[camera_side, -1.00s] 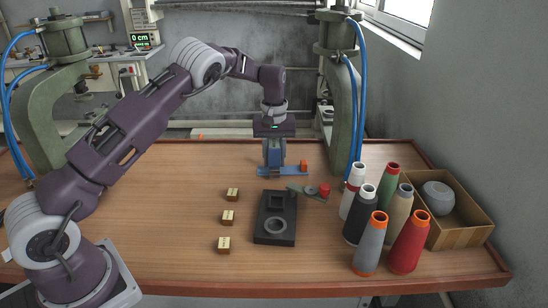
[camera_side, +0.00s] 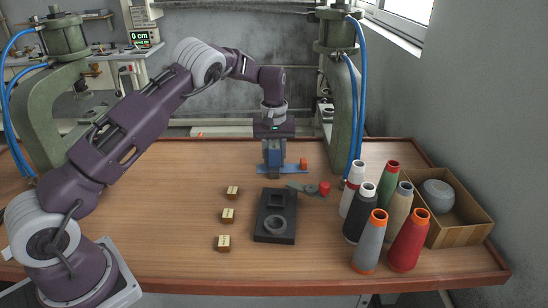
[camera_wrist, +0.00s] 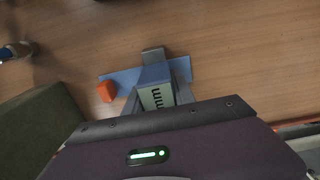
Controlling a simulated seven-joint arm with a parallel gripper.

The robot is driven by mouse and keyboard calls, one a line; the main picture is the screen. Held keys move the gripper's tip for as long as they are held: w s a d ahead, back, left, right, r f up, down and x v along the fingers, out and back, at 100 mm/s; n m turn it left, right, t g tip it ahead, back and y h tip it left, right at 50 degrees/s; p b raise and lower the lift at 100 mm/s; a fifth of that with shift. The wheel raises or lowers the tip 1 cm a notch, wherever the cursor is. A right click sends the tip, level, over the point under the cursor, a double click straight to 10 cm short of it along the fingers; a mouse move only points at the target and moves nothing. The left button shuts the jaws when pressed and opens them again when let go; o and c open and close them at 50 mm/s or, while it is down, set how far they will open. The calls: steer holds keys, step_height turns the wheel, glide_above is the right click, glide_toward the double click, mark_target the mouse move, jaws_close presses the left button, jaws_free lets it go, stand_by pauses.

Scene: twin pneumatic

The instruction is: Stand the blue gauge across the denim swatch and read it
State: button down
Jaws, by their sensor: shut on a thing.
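My gripper (camera_side: 273,172) is shut on the blue gauge (camera_side: 273,154), which is upright between the fingers. In the wrist view the gauge (camera_wrist: 154,76) shows a blue face and a pale face marked "mm". The denim swatch (camera_side: 294,170) is a flat blue strip on the table under the gauge. In the wrist view the swatch (camera_wrist: 120,77) sticks out to the left of the gauge and crosses beneath it. The fingers hide the gauge's foot, so I cannot tell whether it touches the swatch.
An orange block (camera_side: 303,163) is at the swatch's right end. A grey-green piece (camera_side: 297,187) and a red part (camera_side: 324,188) lie nearby. A black fixture (camera_side: 262,228) stands in front, with small tan blocks (camera_side: 228,215) to its left. Thread cones (camera_side: 408,242) and a cardboard box (camera_side: 462,235) are right.

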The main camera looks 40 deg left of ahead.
steer(key=c, duration=1)
jaws_free()
steer(key=shift+o, duration=0.2)
